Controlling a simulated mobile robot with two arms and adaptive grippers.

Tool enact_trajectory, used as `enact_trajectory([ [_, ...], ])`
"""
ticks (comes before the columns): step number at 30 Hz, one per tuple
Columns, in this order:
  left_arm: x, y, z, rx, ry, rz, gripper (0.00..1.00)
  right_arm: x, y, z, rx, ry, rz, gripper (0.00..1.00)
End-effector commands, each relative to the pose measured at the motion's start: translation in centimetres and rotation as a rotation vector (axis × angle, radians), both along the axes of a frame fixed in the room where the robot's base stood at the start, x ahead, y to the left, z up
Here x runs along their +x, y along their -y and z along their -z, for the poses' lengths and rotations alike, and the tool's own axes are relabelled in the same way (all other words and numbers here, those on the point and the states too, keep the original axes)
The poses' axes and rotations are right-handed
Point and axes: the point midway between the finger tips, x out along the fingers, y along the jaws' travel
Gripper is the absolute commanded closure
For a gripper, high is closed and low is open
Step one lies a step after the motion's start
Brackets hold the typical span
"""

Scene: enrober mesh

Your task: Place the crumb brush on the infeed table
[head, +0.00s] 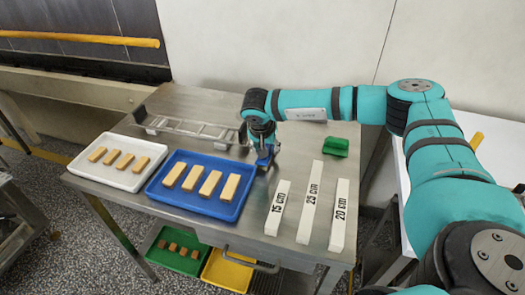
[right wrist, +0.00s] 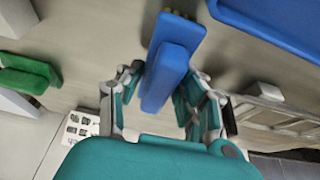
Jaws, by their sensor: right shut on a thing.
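The crumb brush, a blue block-like piece, is in my right gripper (head: 263,148). The brush (head: 264,160) shows small at the gripper's tip in the head view, low over the steel table (head: 240,235). In the right wrist view the brush (right wrist: 168,68) stands out lengthwise between the fingers of my right gripper (right wrist: 156,98), with small yellowish tips at its far end. I cannot tell whether the brush touches the table. My left gripper is not in view. Nothing in view is labelled as the infeed table.
A blue tray (head: 230,214) with tan bars is just left of the brush, with a white tray (head: 131,185) beyond. A metal rack (head: 190,129) lies behind. White length-marked bars (head: 311,200) and a green piece (head: 335,147) are to the right. Bare steel separates them.

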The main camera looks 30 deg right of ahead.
Motion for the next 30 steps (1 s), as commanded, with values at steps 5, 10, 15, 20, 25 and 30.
enact_trajectory([
  [5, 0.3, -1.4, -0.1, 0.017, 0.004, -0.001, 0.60, 0.1, 0.0, -0.2, 0.000, 0.002, -0.001, 0.99],
  [10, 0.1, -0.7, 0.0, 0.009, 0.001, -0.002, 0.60, 0.0, 0.0, 0.0, 0.000, 0.002, 0.001, 0.59],
  [15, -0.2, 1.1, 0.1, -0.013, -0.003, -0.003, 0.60, 0.1, 0.0, 0.0, 0.000, 0.002, -0.001, 0.41],
  [20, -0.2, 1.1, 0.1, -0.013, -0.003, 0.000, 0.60, 0.1, 0.0, 0.0, 0.000, 0.002, -0.001, 0.41],
  [25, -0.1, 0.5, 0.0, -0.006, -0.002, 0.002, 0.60, 0.0, -0.1, -0.5, 0.001, 0.004, -0.001, 0.41],
  [30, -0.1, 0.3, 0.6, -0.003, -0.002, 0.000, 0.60, -0.6, -1.0, -3.0, 0.002, 0.007, -0.003, 0.41],
])
